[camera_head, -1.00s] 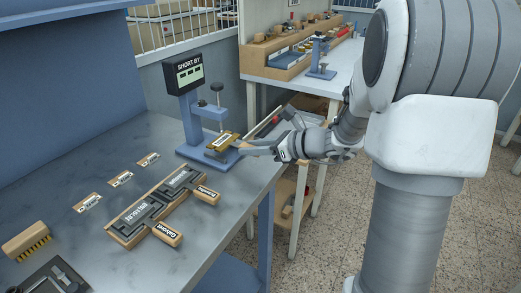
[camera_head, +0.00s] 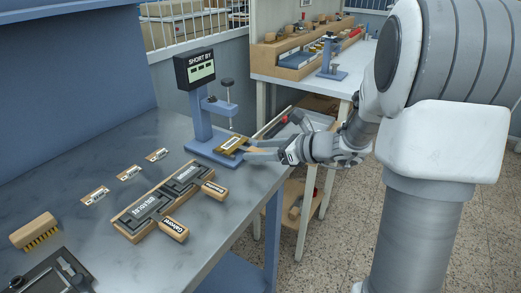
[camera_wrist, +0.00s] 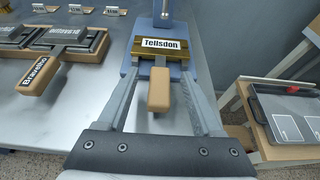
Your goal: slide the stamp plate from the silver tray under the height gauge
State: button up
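The stamp plate labelled "Tellsdon" (camera_wrist: 165,44) is gold-coloured with a wooden handle. It lies on the blue base of the height gauge (camera_head: 202,118), below the spindle. It also shows in the head view (camera_head: 233,143). My gripper (camera_wrist: 161,72) has its fingers on either side of the plate's handle, with visible gaps, so it looks open. In the head view my gripper (camera_head: 252,150) reaches in from the right at the plate's near side. Where the fingertips meet the plate, contact is unclear.
A wooden rack (camera_head: 131,231) with two dark stamp plates, handles outward, lies left of the gauge. Small label cards, a brush (camera_head: 36,232) and a dark fixture (camera_head: 50,275) lie farther left.

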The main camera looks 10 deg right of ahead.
jog(key=p+v, duration=0.3)
jog(key=v, duration=1.4)
jog(key=shift+p, duration=0.4)
jog(key=shift+s+d+r, duration=0.1)
jog(key=shift+s+r, duration=0.05)
